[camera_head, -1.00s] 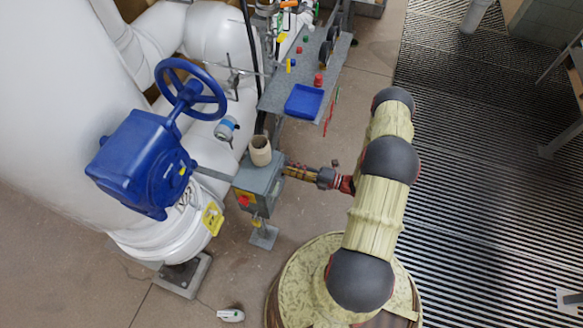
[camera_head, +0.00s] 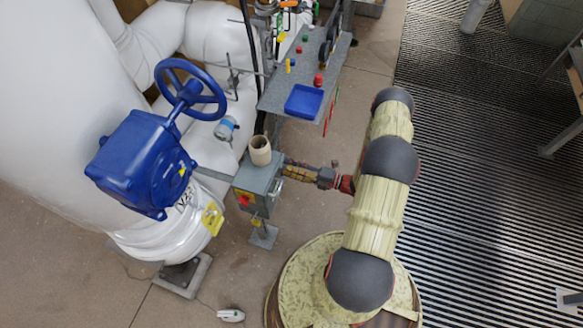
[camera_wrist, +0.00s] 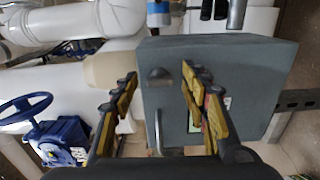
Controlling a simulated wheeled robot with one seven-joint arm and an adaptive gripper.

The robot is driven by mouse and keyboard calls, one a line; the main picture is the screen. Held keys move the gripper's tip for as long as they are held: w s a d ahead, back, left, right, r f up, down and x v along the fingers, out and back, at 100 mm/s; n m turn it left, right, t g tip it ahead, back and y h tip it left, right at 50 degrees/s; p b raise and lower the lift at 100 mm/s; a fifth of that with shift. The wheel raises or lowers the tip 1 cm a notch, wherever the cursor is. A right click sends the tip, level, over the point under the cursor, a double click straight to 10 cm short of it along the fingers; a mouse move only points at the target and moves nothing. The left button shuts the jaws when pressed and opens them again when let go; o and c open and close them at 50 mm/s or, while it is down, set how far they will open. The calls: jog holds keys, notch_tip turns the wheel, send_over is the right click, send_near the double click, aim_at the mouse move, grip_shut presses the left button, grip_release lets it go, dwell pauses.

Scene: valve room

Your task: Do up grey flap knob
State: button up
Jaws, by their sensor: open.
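The grey box (camera_head: 258,178) stands on a post right of the blue valve, with a beige cup (camera_head: 260,150) on top. In the wrist view, the box's flat grey face (camera_wrist: 235,75) fills the middle. A dark rounded grey knob (camera_wrist: 158,75) sits on that face, with a thin metal handle (camera_wrist: 158,130) below it in the picture. My gripper (camera_head: 287,169) is at the box's right side. In the wrist view my gripper (camera_wrist: 159,78) is open, its yellow-and-black fingers on either side of the knob. Contact between fingers and knob cannot be told.
A blue gearbox valve with a handwheel (camera_head: 190,90) stands left of the box. A grey shelf (camera_head: 285,75) with a blue tray (camera_head: 303,101) and small items is behind it. White pipes (camera_head: 60,110) fill the left. Open floor grating (camera_head: 480,180) lies right.

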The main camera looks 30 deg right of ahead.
jog(key=shift+s+d, duration=0.1)
jog(key=v, duration=1.1)
jog(key=shift+s+d, duration=0.25)
jog(key=shift+s, duration=0.05)
